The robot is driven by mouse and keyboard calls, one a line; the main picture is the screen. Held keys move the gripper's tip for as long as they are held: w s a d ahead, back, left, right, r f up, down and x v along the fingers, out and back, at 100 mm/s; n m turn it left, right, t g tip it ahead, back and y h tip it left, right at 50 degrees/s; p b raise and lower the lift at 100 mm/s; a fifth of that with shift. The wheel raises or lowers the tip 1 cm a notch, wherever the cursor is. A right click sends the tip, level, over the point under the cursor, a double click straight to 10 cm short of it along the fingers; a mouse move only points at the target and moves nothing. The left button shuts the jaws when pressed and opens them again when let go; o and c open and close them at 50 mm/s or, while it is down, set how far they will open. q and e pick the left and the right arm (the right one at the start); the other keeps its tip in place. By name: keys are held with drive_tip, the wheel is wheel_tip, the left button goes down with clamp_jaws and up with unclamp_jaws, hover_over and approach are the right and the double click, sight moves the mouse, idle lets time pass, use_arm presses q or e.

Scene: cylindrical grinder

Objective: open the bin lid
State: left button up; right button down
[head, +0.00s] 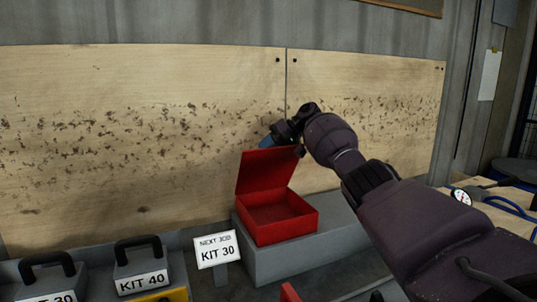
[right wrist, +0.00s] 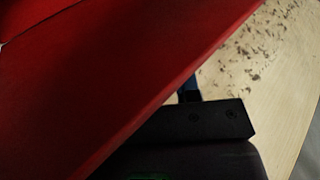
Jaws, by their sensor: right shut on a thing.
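The red bin (head: 280,218) sits on a grey ledge. Its red lid (head: 265,170) stands raised, close to upright, and the bin's inside shows empty. My right gripper (head: 284,143) is at the lid's upper right edge, shut on the lid. In the right wrist view the lid (right wrist: 100,80) fills the left side and hides most of the fingers; a dark gripper part (right wrist: 200,122) shows beside it. My left gripper is not in view.
The grey ledge (head: 345,250) runs under the bin, with a speckled wooden panel (head: 130,140) behind. A "NEXT JOB KIT 30" sign (head: 217,249) stands left of the bin. Handled kit blocks, one labelled KIT 40 (head: 141,281), are at lower left. A gauge (head: 461,196) is at right.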

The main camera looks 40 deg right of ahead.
drive_tip(key=shift+w+d+r, duration=0.1)
drive_tip(key=shift+w, duration=0.3)
drive_tip(key=shift+b, duration=0.3)
drive_tip(key=c, duration=0.8)
unclamp_jaws()
drive_tip(key=shift+d+r, duration=0.1)
drive_tip(key=v, duration=1)
drive_tip(key=shift+d+r, duration=0.25)
